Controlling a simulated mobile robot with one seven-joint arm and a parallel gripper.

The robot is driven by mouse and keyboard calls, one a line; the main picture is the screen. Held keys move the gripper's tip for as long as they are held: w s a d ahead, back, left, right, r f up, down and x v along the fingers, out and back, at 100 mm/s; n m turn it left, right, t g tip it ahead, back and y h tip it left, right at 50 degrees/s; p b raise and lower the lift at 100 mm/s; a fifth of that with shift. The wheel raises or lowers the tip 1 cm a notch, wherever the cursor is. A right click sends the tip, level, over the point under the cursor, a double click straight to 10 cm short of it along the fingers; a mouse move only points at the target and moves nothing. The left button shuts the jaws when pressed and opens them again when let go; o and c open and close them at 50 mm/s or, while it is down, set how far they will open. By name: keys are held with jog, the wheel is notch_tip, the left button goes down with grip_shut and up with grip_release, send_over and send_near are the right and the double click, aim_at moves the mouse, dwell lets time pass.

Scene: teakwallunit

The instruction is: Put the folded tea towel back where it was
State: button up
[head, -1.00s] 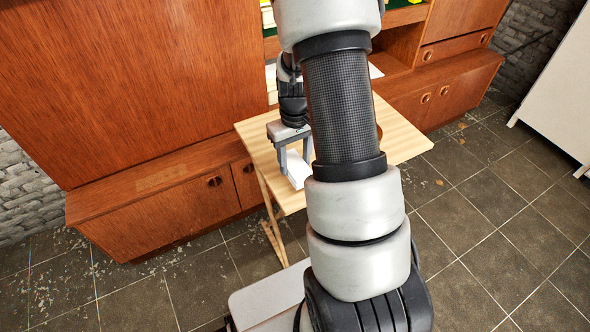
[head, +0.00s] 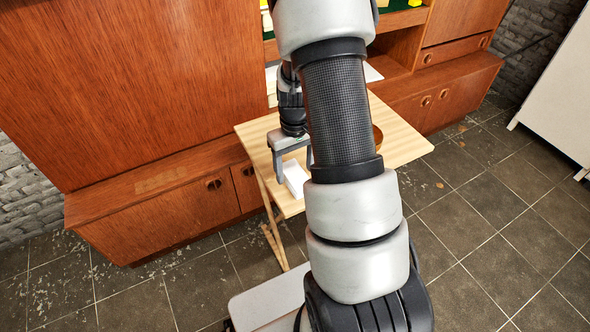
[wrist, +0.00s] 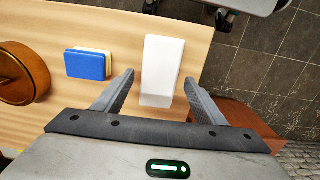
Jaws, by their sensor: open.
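A white, flat, oblong thing, which looks like the folded tea towel (wrist: 162,62), lies on the light wooden table (wrist: 215,25). In the head view the towel (head: 295,178) is near the table's front left edge. My gripper (wrist: 159,77) is open, with one finger to each side of the towel's near end in the wrist view.
A blue and cream sponge (wrist: 88,64) lies left of the towel in the wrist view, with a round wooden bowl (wrist: 22,75) farther left. The bowl (head: 377,138) is partly behind my arm in the head view. A wooden wall unit (head: 140,90) stands behind the table.

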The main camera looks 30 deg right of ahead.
notch_tip(320, 180, up, 11)
jog(key=p, duration=0.2)
notch_tip(320, 180, up, 14)
jog(key=t, duration=0.3)
send_over(295, 174)
jog(key=s+a, duration=0.5)
jog(key=a, duration=0.2)
jog(key=s+a+r+t, duration=0.1)
jog(key=s+a+r, duration=0.25)
jog(key=s, duration=0.25)
jog(key=s+a+r+t, duration=0.1)
jog(key=s+a+r, duration=0.1)
jog(key=s+r, duration=0.3)
notch_tip(295, 174, up, 14)
jog(key=s+p, duration=0.1)
jog(key=p, duration=1.3)
jog(key=shift+t+p, duration=0.3)
